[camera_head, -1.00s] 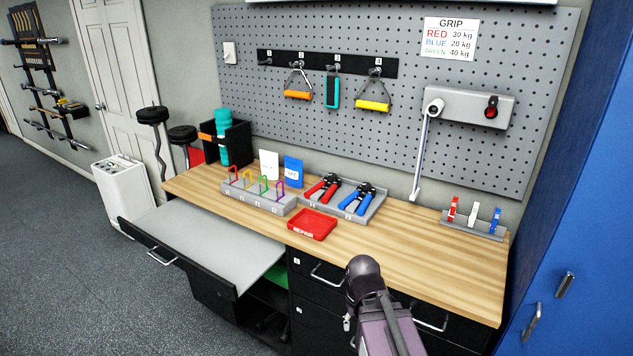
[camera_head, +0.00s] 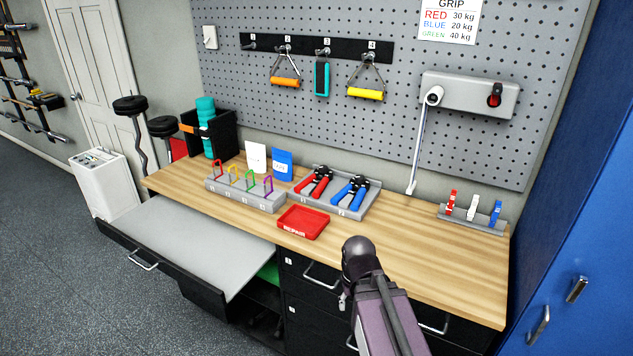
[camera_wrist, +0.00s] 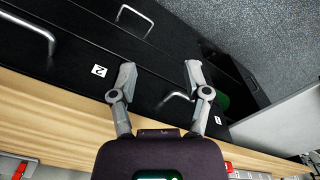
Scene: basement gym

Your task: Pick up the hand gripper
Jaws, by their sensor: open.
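Two hand grippers lie side by side in a grey tray (camera_head: 352,210) on the wooden bench. One is a red hand gripper (camera_head: 318,184) in the left slot; the other is a blue hand gripper (camera_head: 351,193) in the right slot. My arm reaches up from the bottom of the head view, in front of the bench. My gripper (camera_wrist: 158,78) shows in the wrist view with its two fingers spread apart and nothing between them. It faces the black drawer fronts below the bench edge. In the head view my gripper's fingers cannot be made out.
A red repair tray (camera_head: 303,222) lies in front of the hand grippers. A grey rack with coloured loops (camera_head: 245,196) stands left of them. A clip rack (camera_head: 472,219) is at the right end. A pulled-out drawer (camera_head: 190,240) juts out at left. Bare wood (camera_head: 430,250) lies between.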

